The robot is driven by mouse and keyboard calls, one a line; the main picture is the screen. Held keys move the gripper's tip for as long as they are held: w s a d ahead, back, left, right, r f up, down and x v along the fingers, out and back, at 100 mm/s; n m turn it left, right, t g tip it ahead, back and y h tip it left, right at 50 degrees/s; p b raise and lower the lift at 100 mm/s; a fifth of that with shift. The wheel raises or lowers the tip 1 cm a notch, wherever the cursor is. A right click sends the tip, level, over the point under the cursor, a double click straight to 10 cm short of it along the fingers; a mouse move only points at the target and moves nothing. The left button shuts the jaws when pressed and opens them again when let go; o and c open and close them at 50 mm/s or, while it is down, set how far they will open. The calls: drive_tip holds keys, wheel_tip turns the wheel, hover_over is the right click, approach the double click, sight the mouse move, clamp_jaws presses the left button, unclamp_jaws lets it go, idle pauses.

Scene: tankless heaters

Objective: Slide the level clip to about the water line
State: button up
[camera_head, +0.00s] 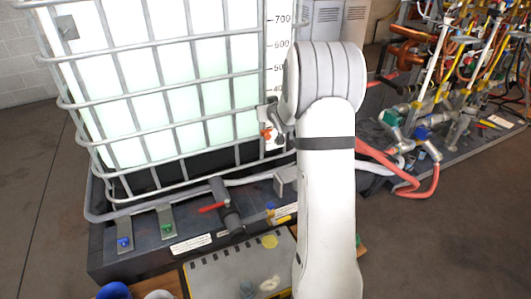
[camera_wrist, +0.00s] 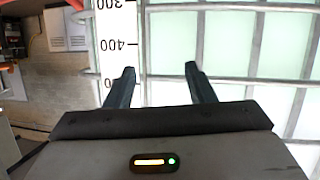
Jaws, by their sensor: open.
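The numbered level scale (camera_head: 276,50) runs down the right side of a caged, translucent tank (camera_head: 110,85). In the wrist view the scale (camera_wrist: 117,22) is upside down, with 300 and 400 readable and a lower mark partly covered by a finger. My gripper (camera_wrist: 158,68) is open, its fingers apart in front of the scale and tank edge, with nothing seen between them. A small orange part (camera_head: 266,134) shows low beside the scale; I cannot tell whether it is the level clip. The tank looks pale green lower down, but the exact water line is unclear.
Metal cage bars (camera_head: 160,140) cross the tank front. A red-handled valve (camera_head: 212,207) projects below the tank. Pipes and a red hose (camera_head: 405,190) lie to the right of my arm. Open floor (camera_head: 30,200) shows at left.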

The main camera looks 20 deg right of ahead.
sight(269, 137)
drive_tip(key=w+d+f+t+y+b, duration=0.15)
drive_tip(key=f+b, duration=0.25)
drive_tip(key=f, duration=0.4)
drive_tip(key=w+d+f+n+t+b, duration=0.1)
drive_tip(key=w+d+f+b, duration=0.15)
drive_tip(key=f, duration=0.55)
drive_tip(key=w+d+f+t+y+b, duration=0.1)
drive_tip(key=d+f+t+b, duration=0.15)
drive_tip(key=f+b, duration=0.4)
drive_tip(key=shift+g, duration=0.4)
drive_tip(key=w, duration=0.2)
drive_tip(key=w+f, duration=0.1)
drive_tip(key=w, duration=0.4)
drive_tip(key=shift+f, duration=0.4)
drive_tip(key=shift+w+r, duration=0.15)
drive_tip(key=shift+w, duration=0.4)
drive_tip(key=shift+c, duration=0.2)
clamp_jaws()
